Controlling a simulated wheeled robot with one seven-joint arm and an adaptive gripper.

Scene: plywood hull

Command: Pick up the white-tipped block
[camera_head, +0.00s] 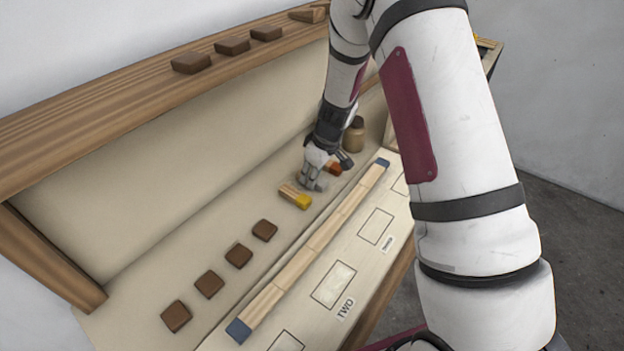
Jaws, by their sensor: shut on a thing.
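My gripper (313,181) is down at the pale work surface, between the yellow-tipped block (295,196) and a red-orange-tipped block (333,168). Its fingers are shut on a small block, which they almost wholly hide. From its place between the other two tipped blocks it appears to be the white-tipped block, but its tip is not clear in this view. I cannot tell whether it is clear of the surface. The yellow-tipped block lies just left of and in front of the fingers.
Several dark brown blocks (238,256) lie in a row at lower left, and more sit on the wooden shelf (120,90). A brown jar (354,135) stands behind my gripper. A long wooden strip with blue ends (310,250) borders a board with outlined rectangles (333,284).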

